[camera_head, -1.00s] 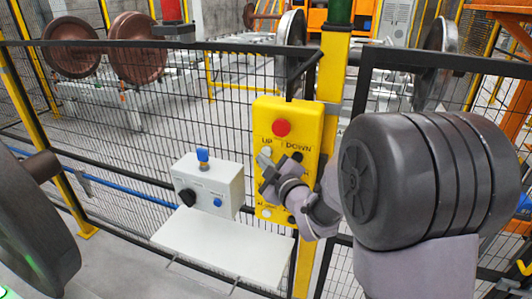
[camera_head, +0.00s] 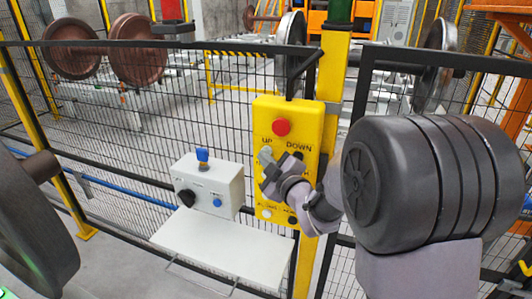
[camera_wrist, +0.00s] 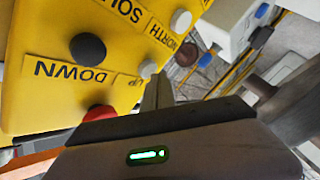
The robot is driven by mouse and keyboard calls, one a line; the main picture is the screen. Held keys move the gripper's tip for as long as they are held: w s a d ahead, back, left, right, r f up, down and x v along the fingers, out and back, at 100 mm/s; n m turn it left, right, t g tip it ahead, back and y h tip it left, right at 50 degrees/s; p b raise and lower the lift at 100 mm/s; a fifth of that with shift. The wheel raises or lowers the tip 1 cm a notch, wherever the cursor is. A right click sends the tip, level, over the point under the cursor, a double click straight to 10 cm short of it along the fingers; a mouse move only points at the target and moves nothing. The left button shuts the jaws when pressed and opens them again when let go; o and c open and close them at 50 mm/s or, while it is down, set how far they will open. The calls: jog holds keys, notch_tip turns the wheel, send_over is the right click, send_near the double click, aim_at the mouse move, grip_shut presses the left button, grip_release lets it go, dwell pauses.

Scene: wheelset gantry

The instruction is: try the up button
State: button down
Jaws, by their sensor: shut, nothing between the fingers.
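The yellow control box (camera_head: 262,190) hangs on the yellow post, with a red button (camera_head: 282,127) at its top and the UP and DOWN labels below. In the wrist view the box is upside down; the white up button (camera_wrist: 148,69) shows beside the tips of my fingers (camera_wrist: 160,80). I cannot tell whether they touch. The black DOWN button (camera_wrist: 88,48) is further left there.
Lower on the box are a white button (camera_head: 264,213) and a black one (camera_head: 292,220). A white switch box (camera_head: 208,183) with a blue knob stands left, above a white shelf (camera_head: 225,245). Black mesh fence (camera_head: 120,130) runs behind. Wheelsets (camera_head: 138,50) stand beyond it.

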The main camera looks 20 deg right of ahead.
jog(key=shift+w+d, duration=0.2)
jog(key=shift+w, duration=0.1)
dwell(1.3)
jog(key=shift+b, duration=0.3)
jog(key=shift+s+a+b, duration=0.45)
jog(key=shift+s+b, duration=0.15)
jog(key=shift+s, duration=0.05)
jog(key=shift+s+a+b, duration=0.7)
jog(key=shift+s+a, duration=0.05)
jog(key=shift+s, duration=0.3)
jog(key=shift+s+a+b, duration=0.7)
jog(key=shift+s+a, duration=0.05)
jog(key=shift+s, duration=0.25)
